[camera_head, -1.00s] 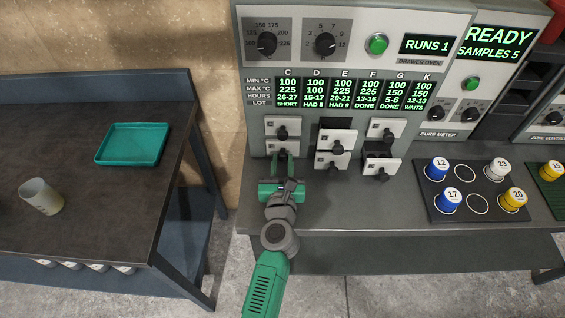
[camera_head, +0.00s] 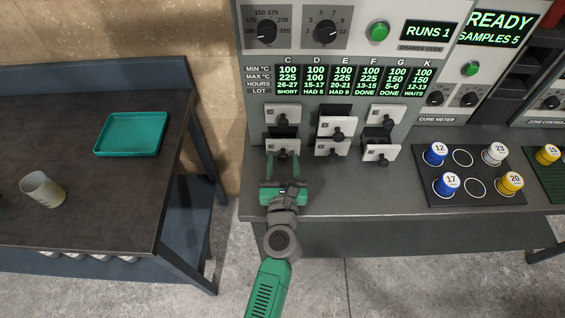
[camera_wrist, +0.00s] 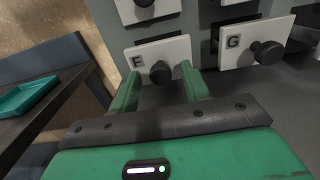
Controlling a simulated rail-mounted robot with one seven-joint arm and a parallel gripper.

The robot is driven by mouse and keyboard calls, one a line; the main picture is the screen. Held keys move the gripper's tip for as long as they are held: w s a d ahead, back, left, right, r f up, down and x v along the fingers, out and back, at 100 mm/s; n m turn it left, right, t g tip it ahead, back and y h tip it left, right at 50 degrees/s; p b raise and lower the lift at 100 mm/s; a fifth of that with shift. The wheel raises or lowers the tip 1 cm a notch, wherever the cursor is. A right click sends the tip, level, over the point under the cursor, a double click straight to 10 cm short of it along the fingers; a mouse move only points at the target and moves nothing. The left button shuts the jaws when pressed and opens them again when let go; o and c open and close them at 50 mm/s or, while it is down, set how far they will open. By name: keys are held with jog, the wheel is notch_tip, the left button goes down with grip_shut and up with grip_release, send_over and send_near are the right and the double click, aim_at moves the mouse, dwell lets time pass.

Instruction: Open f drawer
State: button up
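The F drawer (camera_head: 282,147) is the lower left drawer of the drawer oven, with a white front and a black knob. It stands out from the panel, with a dark gap above its front. Its letter and knob show in the wrist view (camera_wrist: 178,48). My gripper (camera_head: 283,162) is in front of it. In the wrist view my gripper (camera_wrist: 158,80) is open, with one green finger on each side of the knob and visible gaps between. The inside of the drawer is hidden from the wrist view.
The C drawer (camera_head: 282,114) is just above. The G drawer (camera_head: 331,148) is to the right, and the K drawer (camera_head: 382,153) at the far right also stands out. Clear grey bench (camera_head: 340,195) lies in front. A sample tray (camera_head: 462,200) is farther right.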

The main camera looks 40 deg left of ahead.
jog(key=p+v, duration=0.1)
jog(key=v, duration=0.7)
dwell(0.4)
